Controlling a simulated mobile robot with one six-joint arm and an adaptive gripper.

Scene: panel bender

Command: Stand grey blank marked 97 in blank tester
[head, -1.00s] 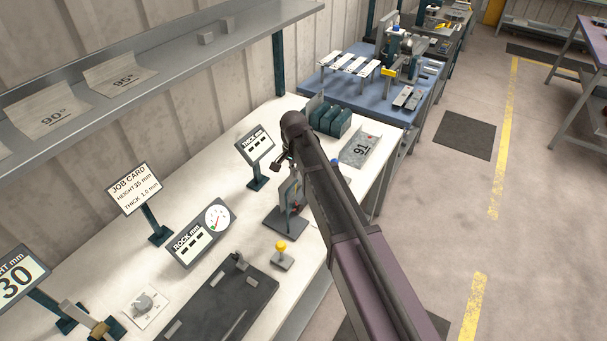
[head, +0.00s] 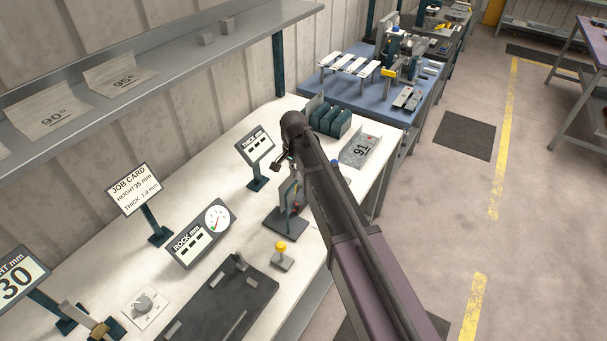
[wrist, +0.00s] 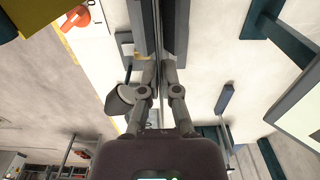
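The blank tester (head: 285,221) is a dark base with upright parts on the white bench, near the bench's right edge. My gripper (head: 284,163) is over it, pointing down, partly hidden by my arm. In the wrist view my gripper (wrist: 159,66) has its fingers nearly together, with a thin grey blank (wrist: 157,28) edge-on between them. In the head view a grey plate (head: 288,192) stands upright among the tester's parts. Its marking does not show. Whether its lower edge touches the tester's base cannot be told.
The THICK display (head: 256,146) stands close left of the tester. The ROCK gauge (head: 200,234), yellow knob (head: 281,248) and dark plate fixture (head: 222,299) are nearer. A grey tray (head: 359,150), its number reading like 91, and dark green blocks (head: 330,121) lie behind.

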